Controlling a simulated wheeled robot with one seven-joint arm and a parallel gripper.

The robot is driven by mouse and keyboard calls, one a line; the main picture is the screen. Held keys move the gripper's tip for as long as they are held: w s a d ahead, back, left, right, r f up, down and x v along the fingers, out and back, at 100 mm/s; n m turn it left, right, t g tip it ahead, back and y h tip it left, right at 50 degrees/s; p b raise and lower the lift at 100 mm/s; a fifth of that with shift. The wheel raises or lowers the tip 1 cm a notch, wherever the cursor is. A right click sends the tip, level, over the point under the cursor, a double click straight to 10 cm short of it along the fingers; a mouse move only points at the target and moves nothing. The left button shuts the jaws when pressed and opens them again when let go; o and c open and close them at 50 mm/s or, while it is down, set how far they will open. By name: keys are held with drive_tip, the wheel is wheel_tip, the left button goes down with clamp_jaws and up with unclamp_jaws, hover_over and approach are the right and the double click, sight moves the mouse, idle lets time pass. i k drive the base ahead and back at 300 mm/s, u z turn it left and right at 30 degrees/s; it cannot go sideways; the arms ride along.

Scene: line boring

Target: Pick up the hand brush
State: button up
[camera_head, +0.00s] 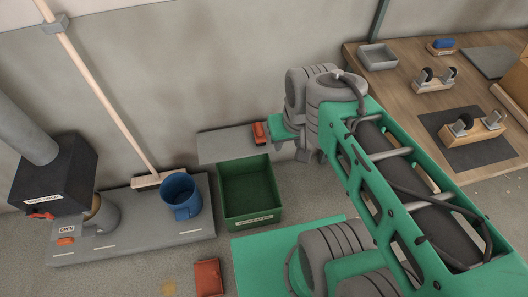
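I cannot make out a hand brush for certain. A small red-orange object (260,132) lies on the grey shelf (222,146) by the wall; it is too small to tell what it is. A flat red-brown object (208,278) lies on the floor at the bottom, also unclear. A long-handled broom (104,98) leans on the wall, its head on the grey platform. My green and grey arm fills the middle right and ends close to the right of the shelf. My gripper does not show; the arm hides what is behind it.
A blue bucket (181,198) stands on the grey platform (130,239), with a green bin (249,220) to its right. A black box with a duct (54,174) is at left. A wooden workbench (398,98) at right bears a grey tray (377,57) and blocks with round parts.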

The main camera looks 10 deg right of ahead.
sight(260, 136)
drive_tip(key=k, duration=0.45)
drive_tip(key=u, duration=2.1)
drive_tip(key=k, duration=1.15)
drive_tip(key=z, duration=1.35)
drive_tip(key=i, duration=1.65)
